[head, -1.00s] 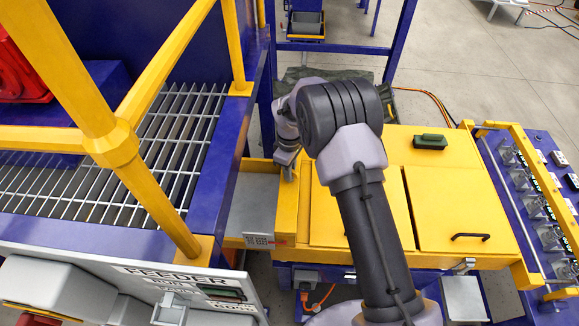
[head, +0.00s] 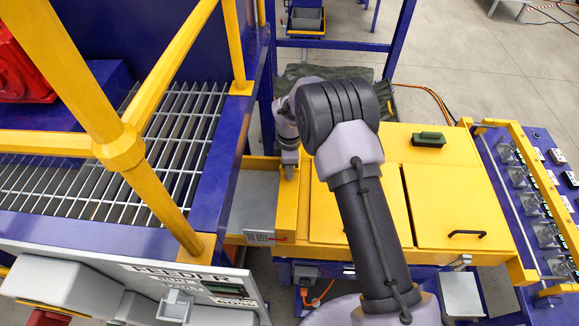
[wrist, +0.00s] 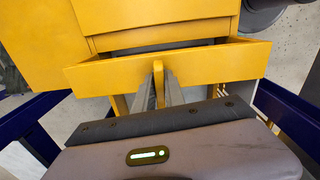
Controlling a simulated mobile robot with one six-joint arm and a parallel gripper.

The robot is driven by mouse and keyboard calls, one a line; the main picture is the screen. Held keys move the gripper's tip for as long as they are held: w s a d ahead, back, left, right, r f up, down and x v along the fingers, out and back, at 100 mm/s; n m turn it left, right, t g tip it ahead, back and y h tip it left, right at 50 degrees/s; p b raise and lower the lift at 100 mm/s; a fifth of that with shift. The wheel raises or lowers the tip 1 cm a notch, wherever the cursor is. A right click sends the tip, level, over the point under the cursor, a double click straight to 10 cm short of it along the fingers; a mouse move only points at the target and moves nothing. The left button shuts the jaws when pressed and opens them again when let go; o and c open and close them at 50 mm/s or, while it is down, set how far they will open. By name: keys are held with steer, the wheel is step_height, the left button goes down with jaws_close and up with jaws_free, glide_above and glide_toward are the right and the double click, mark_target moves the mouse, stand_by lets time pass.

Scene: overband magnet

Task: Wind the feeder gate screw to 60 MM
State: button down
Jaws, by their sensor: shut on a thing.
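My gripper (wrist: 159,84) points at a yellow box edge, with its two fingers on either side of a thin upright yellow piece (wrist: 158,74). The fingers are shut on that piece. I cannot tell whether it is the handle of the gate screw. In the head view my gripper (head: 289,166) is at the far end of a narrow yellow bar beside the grey feeder trough (head: 254,198). The screw thread and any millimetre scale cannot be made out. A small printed label (head: 260,238) is on the trough's near end, too small to read.
A blue frame with a grating (head: 120,180) and yellow railings (head: 150,95) stands at left. A FEEDER panel (head: 180,280) is at the lower left. Yellow covers (head: 440,205) with a black handle (head: 466,233) lie right of my arm. A blue panel with several clear boxes is at far right.

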steer(key=n+p, duration=0.1)
steer(key=n, duration=0.2)
steer(key=shift+r, duration=0.15)
steer(key=shift+n, duration=0.8)
steer(key=shift+n+p, duration=0.4)
steer(key=shift+n, duration=0.6)
steer(key=n, duration=0.2)
steer(key=shift+n, duration=0.4)
